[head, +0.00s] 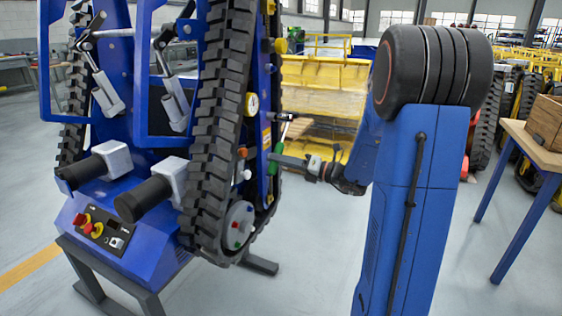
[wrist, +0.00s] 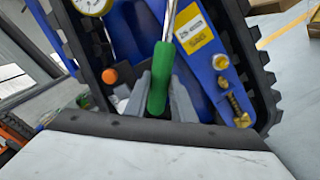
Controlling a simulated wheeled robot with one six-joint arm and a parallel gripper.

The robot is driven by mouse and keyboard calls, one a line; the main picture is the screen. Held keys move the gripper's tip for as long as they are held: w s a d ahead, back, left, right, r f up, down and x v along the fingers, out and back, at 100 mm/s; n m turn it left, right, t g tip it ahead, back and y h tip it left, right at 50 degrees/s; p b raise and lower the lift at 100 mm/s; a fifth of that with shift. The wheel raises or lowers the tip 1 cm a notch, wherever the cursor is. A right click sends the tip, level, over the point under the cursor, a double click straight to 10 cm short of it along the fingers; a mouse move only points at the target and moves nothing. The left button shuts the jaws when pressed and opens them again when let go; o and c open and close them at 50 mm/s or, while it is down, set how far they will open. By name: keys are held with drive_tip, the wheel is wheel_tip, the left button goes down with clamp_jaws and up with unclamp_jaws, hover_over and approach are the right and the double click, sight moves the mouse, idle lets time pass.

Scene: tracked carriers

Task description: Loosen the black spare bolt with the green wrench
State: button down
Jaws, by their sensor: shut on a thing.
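The green wrench has a green handle (wrist: 160,78) and a silver shaft, which points up out of the wrist view. In the head view its green handle (head: 277,155) is upright beside the right side of the blue tracked carrier (head: 262,95). My gripper (head: 279,160) reaches in from the right and is shut on the handle. In the wrist view the handle sits between the grey fingers of my gripper (wrist: 159,92). The wrench's working end is out of the wrist view and too small to make out in the head view. I cannot pick out the black spare bolt.
Close to the wrench are a round gauge (head: 252,104), an orange knob (wrist: 109,76), a yellow label (wrist: 194,35) and a brass bolt (wrist: 221,62). A rubber track (head: 214,110) runs along the carrier. A wooden table (head: 535,145) stands at right.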

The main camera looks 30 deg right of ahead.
drive_tip(key=shift+w+a, duration=0.3)
drive_tip(key=shift+w, duration=0.05)
idle(0.7)
drive_tip(key=c, duration=2.3)
unclamp_jaws()
clamp_jaws()
drive_tip(key=shift+w+d+f+n, duration=0.4)
drive_tip(key=shift+d+f+n, duration=0.1)
drive_tip(key=shift+n, duration=0.1)
drive_tip(key=shift+w+d+f+n, duration=0.35)
drive_tip(key=shift+d+f+n, duration=0.1)
drive_tip(key=shift+n, duration=0.15)
drive_tip(key=shift+w+d+f+n, duration=0.4)
drive_tip(key=shift+d+n, duration=0.1)
drive_tip(key=shift+n, duration=0.1)
